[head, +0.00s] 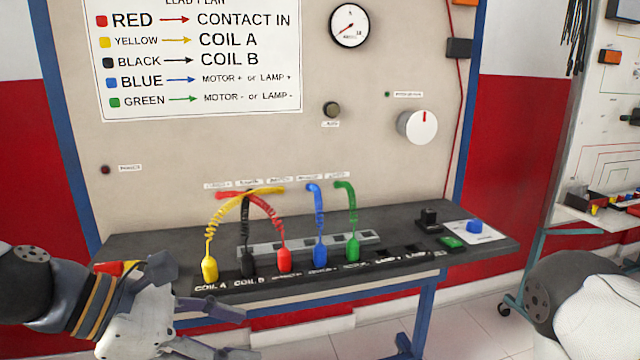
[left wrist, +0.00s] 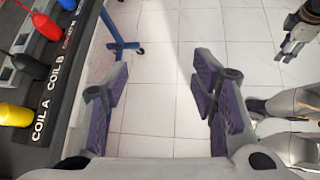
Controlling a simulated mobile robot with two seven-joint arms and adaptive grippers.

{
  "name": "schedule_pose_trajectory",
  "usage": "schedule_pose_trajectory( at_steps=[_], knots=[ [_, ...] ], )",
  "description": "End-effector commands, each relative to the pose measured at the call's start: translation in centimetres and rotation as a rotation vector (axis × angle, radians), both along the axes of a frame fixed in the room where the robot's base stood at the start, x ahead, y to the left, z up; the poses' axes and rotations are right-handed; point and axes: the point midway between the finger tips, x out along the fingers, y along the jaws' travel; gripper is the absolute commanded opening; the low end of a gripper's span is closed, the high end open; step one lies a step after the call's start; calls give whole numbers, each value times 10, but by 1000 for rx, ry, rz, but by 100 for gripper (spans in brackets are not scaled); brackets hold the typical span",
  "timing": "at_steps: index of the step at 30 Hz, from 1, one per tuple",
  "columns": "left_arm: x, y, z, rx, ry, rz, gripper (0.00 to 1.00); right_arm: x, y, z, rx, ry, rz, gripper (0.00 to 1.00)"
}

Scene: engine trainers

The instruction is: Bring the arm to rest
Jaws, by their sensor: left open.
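My left gripper (head: 236,333) is at the lower left of the head view, in front of the bench edge. In the left wrist view its fingers (left wrist: 160,85) are spread with only floor between them. The leads stand on the dark bench top (head: 480,245), apart from the gripper: yellow (head: 210,268) at COIL A, black (head: 248,262) at COIL B, then red (head: 285,259), blue (head: 320,250) and green (head: 352,245). My right gripper (left wrist: 290,45) shows small at the upper right of the left wrist view; its jaw opening is unclear.
The panel carries a lead plan chart (head: 200,60), a gauge (head: 349,25) and a white knob (head: 417,126). A black switch (head: 428,217) and a blue knob (head: 474,226) sit at the bench's right. Tiled floor (left wrist: 155,40) in front of the bench is clear.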

Motion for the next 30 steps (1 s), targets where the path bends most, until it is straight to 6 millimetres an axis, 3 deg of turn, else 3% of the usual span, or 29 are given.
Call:
schedule_pose_trajectory(
  at_steps=[1, 5, 8, 9, 12, 15, 18, 30],
  knots=[
    [-8, 4, -36, 96, 5, -39, 52, 1, 0, -1, 0, -2, 0, 40],
    [-45, 25, -131, 388, -32, -235, 52, 2, 0, -1, 0, -4, 0, 40],
    [-97, 50, -204, 626, -76, -520, 52, 1, 0, -1, 0, -2, 0, 40],
    [-123, 61, -230, 709, -100, -669, 52, 1, 0, -1, 0, -1, 0, 40],
    [-187, 86, -277, 843, -184, -1075, 52, 1, 0, -1, 0, -1, 0, 40],
    [-238, 102, -300, 876, -289, -1429, 52, 1, 0, -1, 0, -2, 0, 40],
    [-266, 108, -309, 863, -372, -1640, 52, 1, 0, -1, 0, -3, 0, 40],
    [-271, 109, -311, 858, -404, -1698, 52, 1, 0, 0, 0, -3, 0, 40]
  ],
)
